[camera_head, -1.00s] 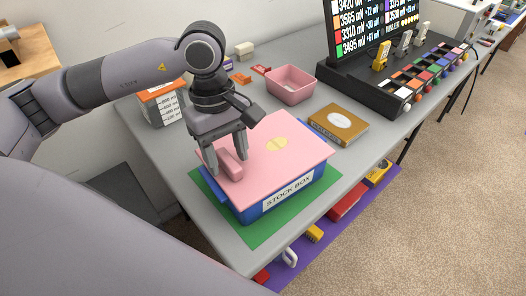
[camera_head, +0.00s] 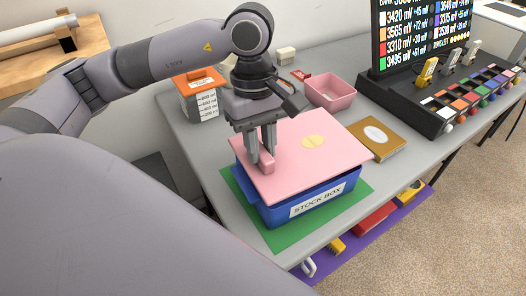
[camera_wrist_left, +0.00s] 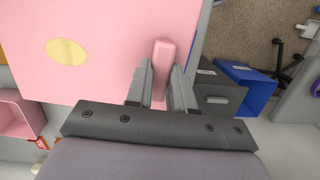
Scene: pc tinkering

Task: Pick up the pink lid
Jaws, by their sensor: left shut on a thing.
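The pink lid (camera_head: 318,145) is a flat square with a pale yellow oval on it and a raised pink handle (camera_head: 267,167) near its left edge. It lies over the blue stock box (camera_head: 346,190), and more of the box's blue wall shows at the front and left. My left gripper (camera_head: 262,160) points down and is shut on the handle. In the left wrist view the handle (camera_wrist_left: 163,62) stands between the two fingers, and the lid (camera_wrist_left: 105,75) fills the upper left. I cannot tell if the lid still touches the box's far rim. My right gripper is not in view.
The stock box stands on a green mat (camera_head: 290,235) on the grey table. A brown box (camera_head: 376,138) with an oval label lies right of the lid. A pink tray (camera_head: 330,92) and an orange-topped box (camera_head: 200,95) stand behind. A black rack (camera_head: 440,108) is at the right.

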